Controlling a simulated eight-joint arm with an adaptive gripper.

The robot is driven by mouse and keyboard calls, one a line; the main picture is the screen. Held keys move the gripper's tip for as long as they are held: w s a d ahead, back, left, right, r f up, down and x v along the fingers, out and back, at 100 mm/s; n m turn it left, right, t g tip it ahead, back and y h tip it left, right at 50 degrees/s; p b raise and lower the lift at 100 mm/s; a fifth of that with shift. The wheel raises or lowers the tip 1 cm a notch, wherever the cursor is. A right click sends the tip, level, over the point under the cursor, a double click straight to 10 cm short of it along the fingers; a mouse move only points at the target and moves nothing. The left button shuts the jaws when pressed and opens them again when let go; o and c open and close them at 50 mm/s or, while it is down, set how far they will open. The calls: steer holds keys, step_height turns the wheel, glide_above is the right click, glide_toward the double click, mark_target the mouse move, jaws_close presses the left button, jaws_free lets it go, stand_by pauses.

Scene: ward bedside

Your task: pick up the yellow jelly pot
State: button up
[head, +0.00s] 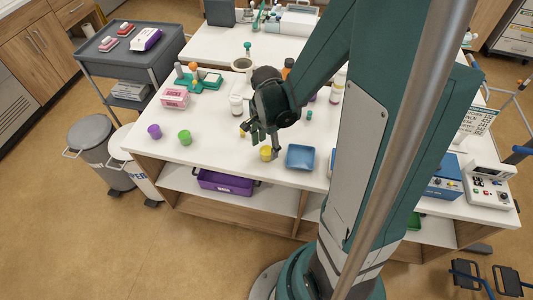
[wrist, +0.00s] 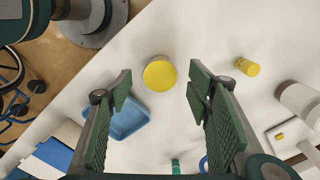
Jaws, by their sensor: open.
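The yellow jelly pot (head: 266,154) stands near the front edge of the white bedside worktop, just left of a blue tray. In the wrist view the pot (wrist: 160,74) shows as a round yellow disc, ahead of and between the two fingertips. My gripper (head: 261,142) is open and empty, over the worktop close to the pot. In the wrist view its green padded fingers (wrist: 159,88) are spread wider than the pot, with no contact visible. The gap in depth between fingertips and pot is hard to judge.
The blue tray (head: 302,157) lies right of the pot. A small yellow cylinder (wrist: 246,66) and a white bottle (head: 236,104) stand nearby. Green (head: 185,137) and purple (head: 154,131) pots stand farther left, with clear worktop between them and the yellow pot.

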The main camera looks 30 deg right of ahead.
steer(key=shift+f, duration=1.4)
steer(key=shift+c, duration=0.5)
steer(key=c, duration=0.8)
